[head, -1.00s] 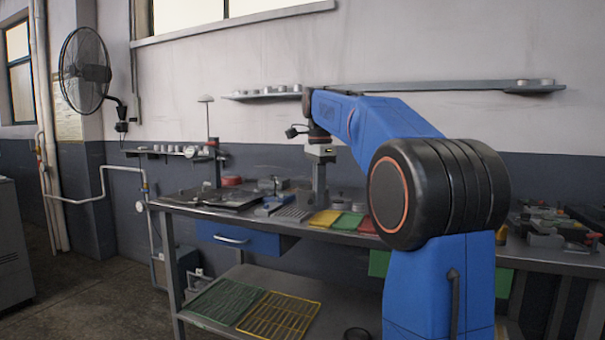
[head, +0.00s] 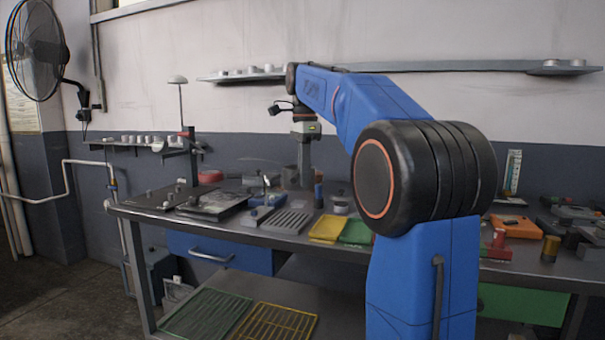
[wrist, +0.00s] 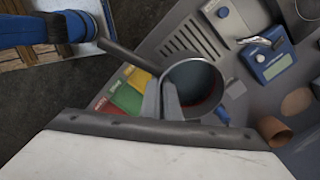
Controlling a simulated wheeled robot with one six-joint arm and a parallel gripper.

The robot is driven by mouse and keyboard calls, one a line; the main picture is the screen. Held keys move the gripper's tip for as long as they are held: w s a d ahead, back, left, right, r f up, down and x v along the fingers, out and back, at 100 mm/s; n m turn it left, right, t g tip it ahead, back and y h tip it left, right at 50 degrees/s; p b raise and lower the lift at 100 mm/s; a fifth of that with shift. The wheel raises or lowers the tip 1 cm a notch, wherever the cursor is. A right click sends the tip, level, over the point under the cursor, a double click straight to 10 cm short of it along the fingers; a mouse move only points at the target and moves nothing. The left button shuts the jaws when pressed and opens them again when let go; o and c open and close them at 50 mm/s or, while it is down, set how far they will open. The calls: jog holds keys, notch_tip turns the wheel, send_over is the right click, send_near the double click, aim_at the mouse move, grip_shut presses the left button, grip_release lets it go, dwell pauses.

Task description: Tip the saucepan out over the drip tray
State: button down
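The grey saucepan (wrist: 203,84) shows in the wrist view, its opening facing the camera and its long handle pointing to the upper left. My gripper (wrist: 162,92) is closed on the saucepan's near rim. The handle overlaps the table edge and floor in this view, so the pan looks raised. In the head view my gripper (head: 304,165) hangs above the bench; the pan is hard to make out there. A grey slotted tray (head: 287,222), which looks like the drip tray, lies on the bench left of the yellow tray. It shows beside the pan in the wrist view (wrist: 190,42).
The yellow tray (head: 328,228) and green tray (head: 357,232) lie near the bench's front edge. A blue device (wrist: 268,60) and a brown cup (wrist: 274,130) stand around the pan in the wrist view. Tools and boxes (head: 515,226) crowd the right side.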

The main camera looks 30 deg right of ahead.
aim_at(305, 191)
jog(key=shift+f, duration=2.1)
jog(key=shift+s+d+f, duration=0.1)
jog(key=shift+f, duration=0.1)
jog(key=shift+s+d+f+t+y, duration=0.3)
jog(key=shift+d+f+t+y, duration=0.15)
jog(key=shift+t+y, duration=1.1)
jog(key=shift+s+d+f+t+y, duration=0.4)
jog(key=shift+t+y, duration=0.7)
jog(key=shift+y, duration=0.9)
jog(key=shift+s+d+f+t+y, duration=0.25)
jog(key=shift+d+f+t+y, duration=0.2)
jog(key=shift+t+y, duration=1.1)
